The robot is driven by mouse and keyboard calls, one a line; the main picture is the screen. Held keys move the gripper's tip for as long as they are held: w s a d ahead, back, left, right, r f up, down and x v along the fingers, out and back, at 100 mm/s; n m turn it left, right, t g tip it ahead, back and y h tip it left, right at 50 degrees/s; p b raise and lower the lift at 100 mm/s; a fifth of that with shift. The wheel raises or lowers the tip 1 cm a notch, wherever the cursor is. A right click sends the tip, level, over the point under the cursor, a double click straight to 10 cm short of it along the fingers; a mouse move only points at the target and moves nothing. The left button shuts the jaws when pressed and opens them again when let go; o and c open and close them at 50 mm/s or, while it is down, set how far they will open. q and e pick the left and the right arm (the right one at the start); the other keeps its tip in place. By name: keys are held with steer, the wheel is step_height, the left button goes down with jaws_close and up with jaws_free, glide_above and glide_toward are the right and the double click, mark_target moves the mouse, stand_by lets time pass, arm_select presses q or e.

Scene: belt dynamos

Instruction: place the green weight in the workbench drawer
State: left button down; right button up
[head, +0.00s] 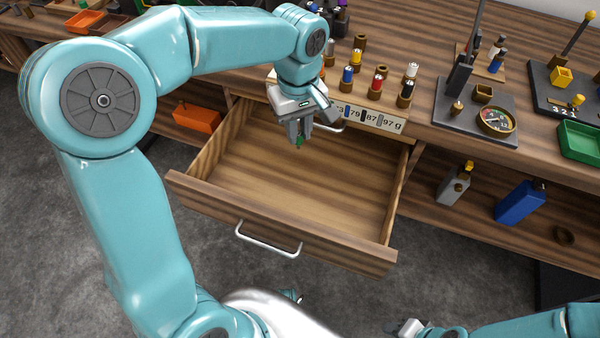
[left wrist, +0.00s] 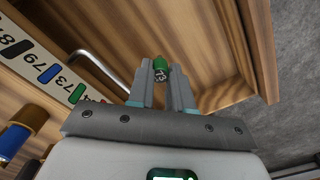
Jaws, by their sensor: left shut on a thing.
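The green weight (head: 299,141) is between the fingertips of my left gripper (head: 299,130), which is shut on it. My left gripper (left wrist: 162,85) points down over the back part of the open workbench drawer (head: 300,194). The drawer is pulled out, and its wooden floor looks empty. My right gripper (head: 408,328) is at the bottom edge of the head view, away from the drawer; its fingers are too little seen to judge.
A weight rack (head: 385,119) with coloured weights and a number strip stands on the bench behind the drawer. A dark stand with a dial (head: 495,121) and a green tray (head: 580,139) are to the right. An orange box (head: 196,118) and a blue canister (head: 520,202) flank the drawer below.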

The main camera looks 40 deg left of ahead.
arm_select(q)
step_height(320, 180, down, 15)
steer(key=b, duration=0.2)
steer(key=shift+r+b, duration=0.1)
steer(key=shift+b, duration=0.25)
steer(key=c, duration=1)
jaws_free()
steer(key=shift+c, duration=0.2)
